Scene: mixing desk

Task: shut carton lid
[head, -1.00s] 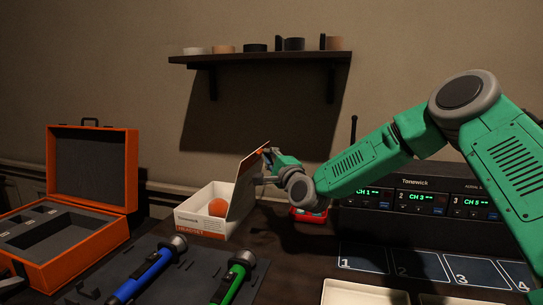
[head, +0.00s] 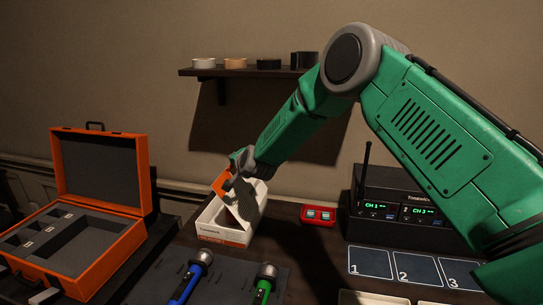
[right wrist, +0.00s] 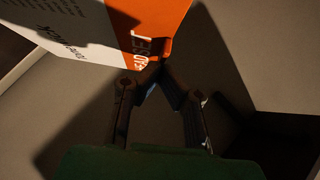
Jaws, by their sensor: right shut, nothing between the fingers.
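The carton (head: 224,232) is a white open box with an orange band, on the desk left of centre in the head view. Its lid (head: 249,203) is raised, leaning left over the box, with an orange strip at its upper end. The lid's printed white and orange face (right wrist: 92,30) fills the top of the right wrist view. My right gripper (head: 240,165) is at the lid's upper end; its fingers (right wrist: 160,72) are shut with nothing between them, close to the orange part. Contact is unclear. The lid and arm hide much of the box's inside. My left gripper is out of view.
An open orange case (head: 100,170) stands at left. Blue (head: 190,278) and green (head: 264,285) microphones lie on a dark mat in front. A red item (head: 318,215) and the black receiver unit (head: 375,195) are right of the carton. A shelf (head: 240,71) hangs behind.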

